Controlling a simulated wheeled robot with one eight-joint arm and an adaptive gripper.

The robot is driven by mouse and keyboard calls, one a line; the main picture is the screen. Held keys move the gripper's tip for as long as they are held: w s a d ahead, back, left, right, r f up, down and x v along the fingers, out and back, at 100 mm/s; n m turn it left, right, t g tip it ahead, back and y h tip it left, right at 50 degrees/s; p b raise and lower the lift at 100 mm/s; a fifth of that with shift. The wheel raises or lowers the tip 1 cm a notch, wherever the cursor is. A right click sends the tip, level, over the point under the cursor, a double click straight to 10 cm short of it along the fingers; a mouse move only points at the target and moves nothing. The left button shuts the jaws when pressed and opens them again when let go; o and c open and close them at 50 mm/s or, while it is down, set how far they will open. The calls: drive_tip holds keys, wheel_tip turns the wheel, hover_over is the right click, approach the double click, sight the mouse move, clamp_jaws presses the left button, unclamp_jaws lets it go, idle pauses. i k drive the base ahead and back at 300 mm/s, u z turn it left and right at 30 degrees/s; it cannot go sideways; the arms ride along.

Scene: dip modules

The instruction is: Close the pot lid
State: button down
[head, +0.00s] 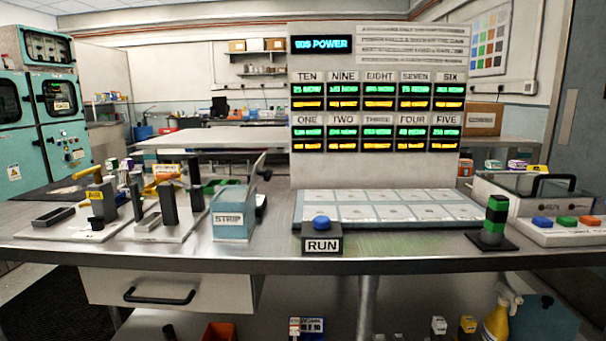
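At the right end of the steel bench stands a low pale box (490,196) with a small dark label on its front. A black arched handle (572,178) rises at its top right, by a greyish panel on top. This box looks like the pot with its lid, but I cannot tell for sure, nor whether the lid is open or shut. My gripper is not in view.
The bench (400,252) holds a RUN button box (322,242), a blue STRIP unit (232,218) with a raised lever, a green-and-black post (495,217) and a white pad with coloured buttons (567,235). A tall display panel (380,100) stands behind. The front strip is mostly clear.

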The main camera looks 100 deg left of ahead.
sight(258, 172)
drive_tip(key=u, duration=0.05)
drive_tip(key=i, duration=0.5)
drive_tip(key=u, duration=4.15)
drive_tip(key=i, duration=1)
drive_tip(key=u, duration=0.2)
